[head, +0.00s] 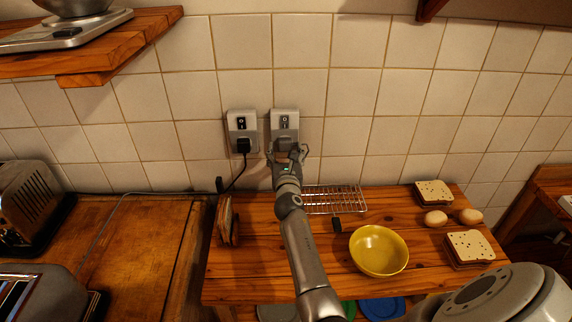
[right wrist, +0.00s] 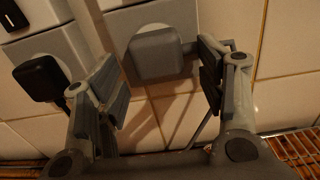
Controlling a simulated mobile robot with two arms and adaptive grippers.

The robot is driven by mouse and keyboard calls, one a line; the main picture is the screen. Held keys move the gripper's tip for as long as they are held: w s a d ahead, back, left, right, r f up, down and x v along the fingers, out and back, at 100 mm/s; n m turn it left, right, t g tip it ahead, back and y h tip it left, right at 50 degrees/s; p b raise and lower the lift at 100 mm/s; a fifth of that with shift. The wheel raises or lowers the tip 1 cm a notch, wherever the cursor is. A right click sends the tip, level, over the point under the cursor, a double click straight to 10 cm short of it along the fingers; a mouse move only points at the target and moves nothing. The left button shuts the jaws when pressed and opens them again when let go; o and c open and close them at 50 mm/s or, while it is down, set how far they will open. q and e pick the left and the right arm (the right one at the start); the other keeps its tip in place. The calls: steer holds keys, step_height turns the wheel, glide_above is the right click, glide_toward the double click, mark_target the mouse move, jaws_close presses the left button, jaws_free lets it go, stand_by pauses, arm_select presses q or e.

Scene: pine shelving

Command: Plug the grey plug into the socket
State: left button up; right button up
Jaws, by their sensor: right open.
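The grey plug (right wrist: 157,55) sits against the round white face of the right-hand wall socket (right wrist: 123,20); its pins are hidden. In the head view the plug (head: 285,144) shows at the lower part of that socket (head: 285,119). My right gripper (head: 287,153) is just below and in front of the plug. In the right wrist view the right gripper (right wrist: 160,78) is open, its fingers apart on either side of the plug, with a gap at the left finger; contact at the right one is unclear. My left gripper is not in view.
A black plug (head: 243,146) with a cord fills the left-hand socket (head: 242,122). Below are a wire rack (head: 335,199), a yellow bowl (head: 378,250), eggs and bread slices on the wooden shelf (head: 270,262). A toaster (head: 30,203) stands at the left.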

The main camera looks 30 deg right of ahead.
steer(key=v, duration=1.1)
steer(key=shift+s+a, duration=0.2)
steer(key=shift+f, duration=0.1)
